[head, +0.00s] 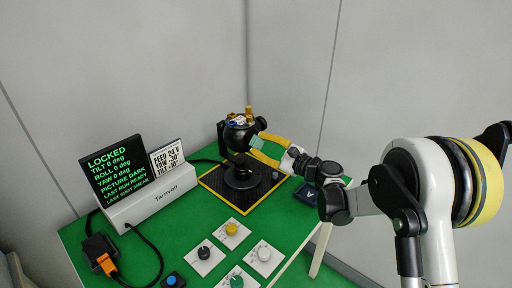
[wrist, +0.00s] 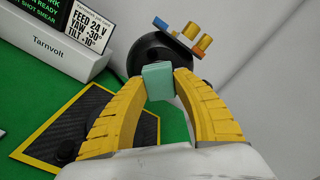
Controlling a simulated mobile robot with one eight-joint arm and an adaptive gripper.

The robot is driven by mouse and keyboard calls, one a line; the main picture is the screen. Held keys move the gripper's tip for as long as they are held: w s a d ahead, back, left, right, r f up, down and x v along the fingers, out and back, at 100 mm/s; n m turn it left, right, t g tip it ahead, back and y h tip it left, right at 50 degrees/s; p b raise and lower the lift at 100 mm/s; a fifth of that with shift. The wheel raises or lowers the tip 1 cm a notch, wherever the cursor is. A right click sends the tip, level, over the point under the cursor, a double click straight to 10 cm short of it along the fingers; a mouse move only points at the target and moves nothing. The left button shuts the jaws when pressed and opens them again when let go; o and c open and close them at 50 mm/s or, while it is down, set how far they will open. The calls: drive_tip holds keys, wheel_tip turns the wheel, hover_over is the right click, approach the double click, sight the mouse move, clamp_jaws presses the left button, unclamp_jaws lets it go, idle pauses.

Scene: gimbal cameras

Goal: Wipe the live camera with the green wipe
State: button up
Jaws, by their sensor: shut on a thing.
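The camera (head: 237,135) is a black ball-shaped unit on a gimbal stand at the back of the green table; it also shows in the wrist view (wrist: 149,50), with brass and blue fittings on top. My gripper (head: 257,146), with yellow fingers, reaches in from the right. In the wrist view my gripper (wrist: 158,82) is shut on the green wipe (wrist: 158,78), a small pale green block. The wipe is right in front of the camera's ball; whether they touch I cannot tell. The wipe hides part of the ball.
A Tarnvolt console (head: 150,205) at left reads LOCKED, PICTURE DARK, LAST SHOT SMEAR. Knob plates (head: 204,254) stand at the front. The gimbal sits on a yellow-edged black mat (head: 213,183).

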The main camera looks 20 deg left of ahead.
drive_tip(key=shift+w+d, duration=0.25)
drive_tip(key=shift+w, duration=0.4)
drive_tip(key=shift+w+d, duration=0.25)
drive_tip(key=shift+w, duration=0.4)
drive_tip(key=shift+s+a+b, duration=0.15)
drive_tip(key=shift+s+a, duration=0.2)
drive_tip(key=shift+s, duration=0.55)
drive_tip(key=shift+s+a+b, duration=0.2)
drive_tip(key=shift+s+a, duration=0.2)
drive_tip(key=shift+s, duration=0.45)
drive_tip(key=shift+s+a+b, duration=0.15)
drive_tip(key=shift+s+a, duration=0.2)
drive_tip(key=shift+s, duration=0.55)
drive_tip(key=shift+d, duration=0.2)
drive_tip(key=shift+v, duration=2.85)
drive_tip(key=shift+v, duration=1.5)
